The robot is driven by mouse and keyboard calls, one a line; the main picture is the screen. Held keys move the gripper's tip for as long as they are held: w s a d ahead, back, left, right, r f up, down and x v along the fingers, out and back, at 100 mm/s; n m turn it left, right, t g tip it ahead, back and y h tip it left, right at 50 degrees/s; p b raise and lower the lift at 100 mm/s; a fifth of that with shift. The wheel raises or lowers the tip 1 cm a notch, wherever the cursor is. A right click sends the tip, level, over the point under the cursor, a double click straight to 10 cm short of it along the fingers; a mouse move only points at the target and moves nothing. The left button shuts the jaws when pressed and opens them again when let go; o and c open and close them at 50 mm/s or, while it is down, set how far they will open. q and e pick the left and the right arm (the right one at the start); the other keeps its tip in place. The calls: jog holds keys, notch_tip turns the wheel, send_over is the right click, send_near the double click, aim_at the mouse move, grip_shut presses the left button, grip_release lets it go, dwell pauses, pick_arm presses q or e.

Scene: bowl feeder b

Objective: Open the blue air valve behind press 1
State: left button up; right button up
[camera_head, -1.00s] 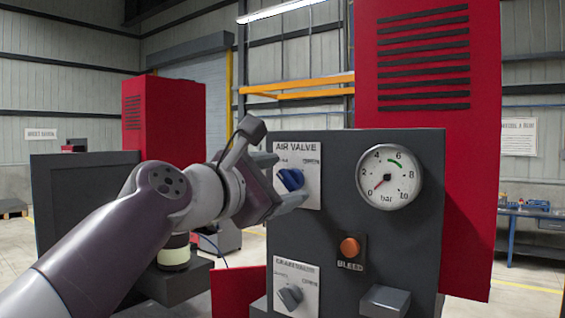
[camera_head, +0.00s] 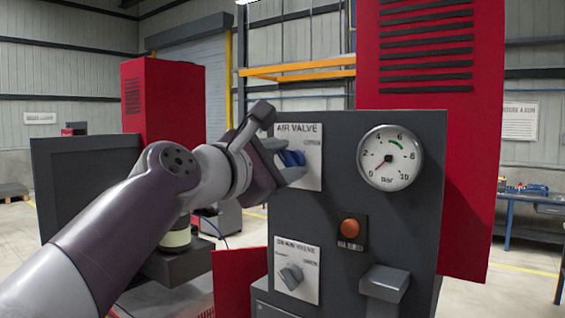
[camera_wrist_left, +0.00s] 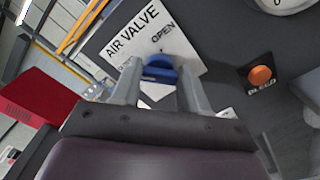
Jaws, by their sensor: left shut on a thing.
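The blue air valve knob (camera_head: 291,158) sits on a white plate (camera_head: 311,172) lettered AIR VALVE, at the upper left of a dark grey panel. My left gripper (camera_head: 287,160) comes in from the left and is shut on the knob. In the left wrist view the knob (camera_wrist_left: 160,68) lies between the two fingers of the gripper (camera_wrist_left: 158,80), with the word OPEN on the plate to its upper right. The knob's pointer is hidden or too small to read. My right gripper is not in view.
A gauge (camera_head: 390,158) with its needle near zero is right of the valve. An orange bleed button (camera_head: 349,228), a grey knob (camera_head: 291,277) on a lower plate and a grey block (camera_head: 384,283) sit below. A red cabinet (camera_head: 425,110) stands behind the panel.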

pick_arm(q)
jog(key=m+b, duration=0.1)
jog(key=m, duration=0.3)
jog(key=shift+f, duration=0.15)
jog(key=m+b, duration=0.1)
jog(key=m, duration=0.3)
jog(key=shift+f+m+b, duration=0.15)
jog(key=shift+m+b, duration=0.15)
jog(key=shift+b, duration=0.05)
jog(key=m+b, duration=0.1)
jog(key=m, duration=0.3)
jog(key=shift+f+m, duration=0.15)
jog(key=shift+m, duration=0.15)
jog(key=shift+m+b, duration=0.45)
jog(key=shift+m, duration=1.35)
jog(key=shift+w+f, duration=0.1)
jog(key=o, duration=1.1)
jog(key=shift+c, duration=0.2)
jog(key=shift+s+a, duration=0.1)
jog(key=shift+s, duration=0.1)
